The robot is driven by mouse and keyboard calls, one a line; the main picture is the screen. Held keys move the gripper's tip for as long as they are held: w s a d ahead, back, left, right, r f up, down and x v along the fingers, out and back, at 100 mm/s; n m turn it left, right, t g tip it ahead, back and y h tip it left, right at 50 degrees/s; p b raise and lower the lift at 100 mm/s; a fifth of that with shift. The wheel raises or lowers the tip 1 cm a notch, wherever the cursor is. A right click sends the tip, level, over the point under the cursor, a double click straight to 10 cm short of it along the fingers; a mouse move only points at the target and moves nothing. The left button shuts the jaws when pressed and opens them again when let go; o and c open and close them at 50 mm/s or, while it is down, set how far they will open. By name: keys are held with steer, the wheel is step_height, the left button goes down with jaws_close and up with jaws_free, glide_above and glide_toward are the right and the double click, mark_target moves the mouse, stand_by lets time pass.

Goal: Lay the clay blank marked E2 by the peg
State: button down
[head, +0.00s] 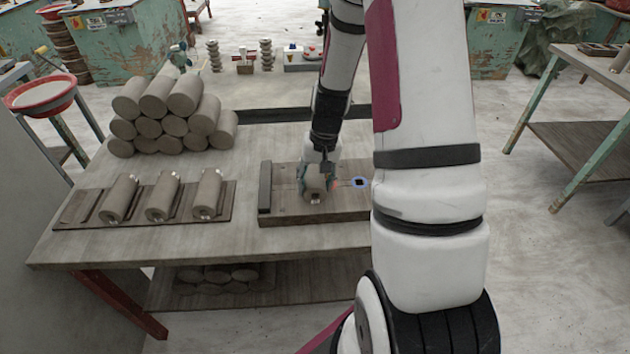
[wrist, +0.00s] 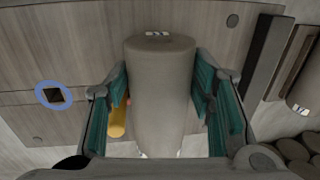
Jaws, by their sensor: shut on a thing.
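My gripper (head: 317,183) is shut on a grey clay blank (head: 315,184), over the wooden board (head: 290,213) on the table. The blank lies on its side, its small label facing the front; I cannot read the mark. In the wrist view the blank (wrist: 160,95) fills the gap between the teal finger pads (wrist: 163,110). I cannot tell whether it touches the board. A yellow-orange peg (wrist: 118,118) stands beside the blank, partly behind the left finger. A blue ring around a dark square (head: 360,183) is on the board to the right.
A dark bar (head: 264,187) edges the board's left end. Left of it, a rack (head: 80,208) holds three labelled blanks (head: 162,197), with its leftmost place empty. A stack of blanks (head: 172,112) stands behind. My arm hides the board's right end.

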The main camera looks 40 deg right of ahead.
stand_by(0.3)
steer(key=c, duration=0.7)
jaws_free()
steer(key=shift+f, duration=0.1)
steer(key=r, duration=0.4)
steer(key=d+r, duration=0.1)
steer(key=r, duration=0.3)
steer(key=s+r, duration=0.1)
steer(key=r, duration=0.3)
steer(key=shift+d, duration=0.15)
steer(key=s+a+r+n+t+h, duration=0.1)
steer(key=s+a+r+n, duration=0.2)
steer(key=s+a+r, duration=0.4)
steer(key=s+a+r+n+t, duration=0.15)
steer(key=s+a+r, duration=0.25)
steer(key=a+r, duration=0.45)
steer(key=s+a, duration=0.1)
steer(key=s, duration=0.1)
steer(key=s+a+n, duration=0.1)
steer(key=s, duration=0.1)
steer(key=s+a+n+t, duration=0.1)
steer(key=s, duration=0.2)
steer(key=shift+s+a+r, duration=0.1)
steer(key=shift+a+r, duration=0.05)
steer(key=shift+r, duration=0.15)
